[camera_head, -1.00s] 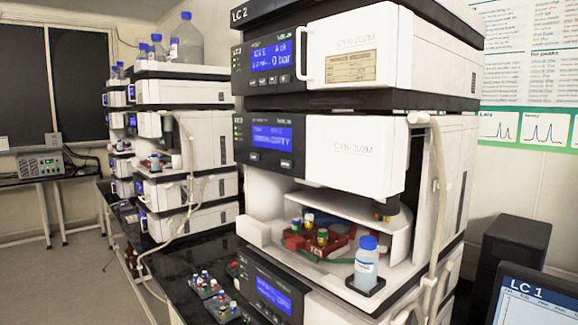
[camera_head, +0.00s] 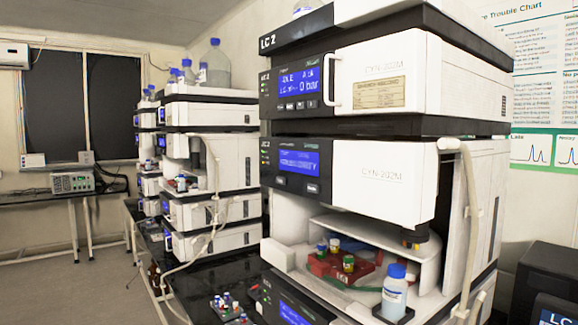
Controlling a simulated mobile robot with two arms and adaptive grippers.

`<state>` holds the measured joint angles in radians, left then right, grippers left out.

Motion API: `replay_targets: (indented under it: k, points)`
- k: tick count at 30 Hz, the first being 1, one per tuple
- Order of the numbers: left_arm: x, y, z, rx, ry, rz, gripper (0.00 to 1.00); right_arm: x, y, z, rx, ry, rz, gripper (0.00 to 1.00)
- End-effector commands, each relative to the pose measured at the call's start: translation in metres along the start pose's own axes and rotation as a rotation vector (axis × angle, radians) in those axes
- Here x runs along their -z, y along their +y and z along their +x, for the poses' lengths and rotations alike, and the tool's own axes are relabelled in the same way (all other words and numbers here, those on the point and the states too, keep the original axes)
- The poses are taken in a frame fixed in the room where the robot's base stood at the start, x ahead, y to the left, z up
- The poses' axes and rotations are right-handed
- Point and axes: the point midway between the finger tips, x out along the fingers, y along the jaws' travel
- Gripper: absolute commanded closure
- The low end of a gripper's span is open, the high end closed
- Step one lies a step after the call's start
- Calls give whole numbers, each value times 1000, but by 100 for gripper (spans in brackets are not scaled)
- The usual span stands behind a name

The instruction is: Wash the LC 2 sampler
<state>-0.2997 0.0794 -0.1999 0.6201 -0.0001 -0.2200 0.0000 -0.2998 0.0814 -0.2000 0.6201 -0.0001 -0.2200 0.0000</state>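The LC 2 stack (camera_head: 380,77) stands at the right, close in front of me. Its sampler (camera_head: 370,185) is the middle module, with a lit blue display (camera_head: 298,159) whose text is too blurred to read fully. In the open bay below sits a red vial rack (camera_head: 330,262) with several coloured-cap vials. A blue-capped bottle (camera_head: 394,294) stands upright at the bay's front right. Neither of my grippers is in view.
Another column stack (camera_head: 210,116) stands farther back at the left, with bottles (camera_head: 215,66) on top. Small vials (camera_head: 228,308) stand on the black bench at the bottom. A dark monitor (camera_head: 553,310) is at the lower right. Floor at the left is clear.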

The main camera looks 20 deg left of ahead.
Motion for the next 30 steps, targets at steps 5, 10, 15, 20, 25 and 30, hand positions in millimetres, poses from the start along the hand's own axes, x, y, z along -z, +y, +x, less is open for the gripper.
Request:
replay_targets:
  k: [5, 10, 15, 20, 25, 30]
  points:
    - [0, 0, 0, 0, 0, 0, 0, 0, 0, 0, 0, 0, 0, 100]
    - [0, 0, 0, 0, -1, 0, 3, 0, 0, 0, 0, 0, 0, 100]
    - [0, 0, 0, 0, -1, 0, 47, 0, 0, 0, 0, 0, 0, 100]
    - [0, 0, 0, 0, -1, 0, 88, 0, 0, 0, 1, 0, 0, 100]
    - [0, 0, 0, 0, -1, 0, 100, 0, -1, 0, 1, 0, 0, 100]
    - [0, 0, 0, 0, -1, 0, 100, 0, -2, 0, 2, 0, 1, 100]
